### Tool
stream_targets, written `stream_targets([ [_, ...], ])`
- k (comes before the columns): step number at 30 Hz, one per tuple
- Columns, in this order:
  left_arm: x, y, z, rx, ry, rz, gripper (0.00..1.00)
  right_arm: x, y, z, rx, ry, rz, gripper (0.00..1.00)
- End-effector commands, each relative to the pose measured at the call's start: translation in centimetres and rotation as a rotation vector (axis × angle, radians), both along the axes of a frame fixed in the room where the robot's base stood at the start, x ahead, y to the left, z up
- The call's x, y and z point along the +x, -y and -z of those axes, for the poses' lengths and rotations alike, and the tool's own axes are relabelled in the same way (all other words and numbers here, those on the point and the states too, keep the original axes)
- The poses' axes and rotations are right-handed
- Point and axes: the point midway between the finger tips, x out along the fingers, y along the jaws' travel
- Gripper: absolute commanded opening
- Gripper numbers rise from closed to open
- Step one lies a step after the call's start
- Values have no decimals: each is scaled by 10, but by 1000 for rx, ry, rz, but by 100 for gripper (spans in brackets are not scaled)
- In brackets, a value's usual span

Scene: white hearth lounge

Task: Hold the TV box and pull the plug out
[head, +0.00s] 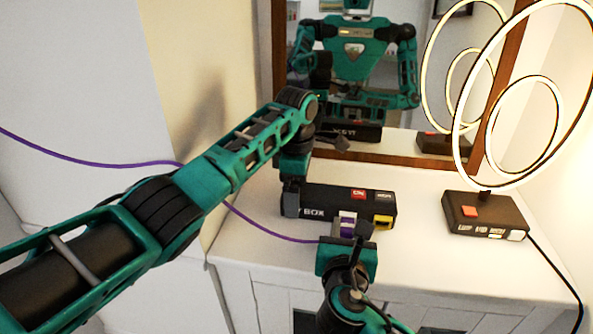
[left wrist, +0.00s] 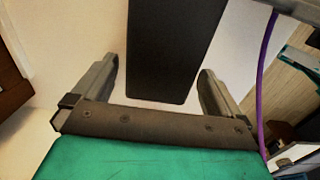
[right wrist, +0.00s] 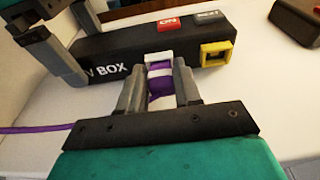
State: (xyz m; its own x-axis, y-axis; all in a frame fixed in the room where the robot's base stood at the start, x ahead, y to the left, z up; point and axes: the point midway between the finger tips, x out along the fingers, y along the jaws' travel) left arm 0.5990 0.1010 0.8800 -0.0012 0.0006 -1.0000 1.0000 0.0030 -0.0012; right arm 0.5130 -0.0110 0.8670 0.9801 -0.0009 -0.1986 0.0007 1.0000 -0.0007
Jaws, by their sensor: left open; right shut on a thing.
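The black TV box (head: 325,197) lies on the white cabinet top; a red and a grey button are on its top. Its left end also shows in the left wrist view (left wrist: 172,50). My left gripper (left wrist: 159,78) is open, its fingers on both sides of that left end with visible gaps. The purple plug (right wrist: 161,86) is at a white socket (right wrist: 158,58) on the box's front face. My right gripper (right wrist: 158,92) is shut on the plug. How deep the plug sits is hard to tell. A yellow socket (right wrist: 217,53) beside it is empty.
A lamp base (head: 484,215) with glowing rings (head: 460,145) stands to the right; its black cord hangs over the cabinet's right side. A mirror (head: 390,90) stands behind. The purple cable (head: 265,231) runs left past my left arm. The cabinet top between box and lamp is clear.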

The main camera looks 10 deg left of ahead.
Motion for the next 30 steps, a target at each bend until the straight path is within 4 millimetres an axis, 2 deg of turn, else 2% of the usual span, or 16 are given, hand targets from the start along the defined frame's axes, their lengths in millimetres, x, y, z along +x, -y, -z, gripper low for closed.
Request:
stream_targets([
  [6,0,0,17,0,0,1,100,0,0,1,0,-1,0,4],
  [15,0,0,19,-1,0,1,100,0,0,1,0,-1,0,4],
  [30,0,0,18,-1,1,1,52,0,0,1,0,-1,0,4],
])
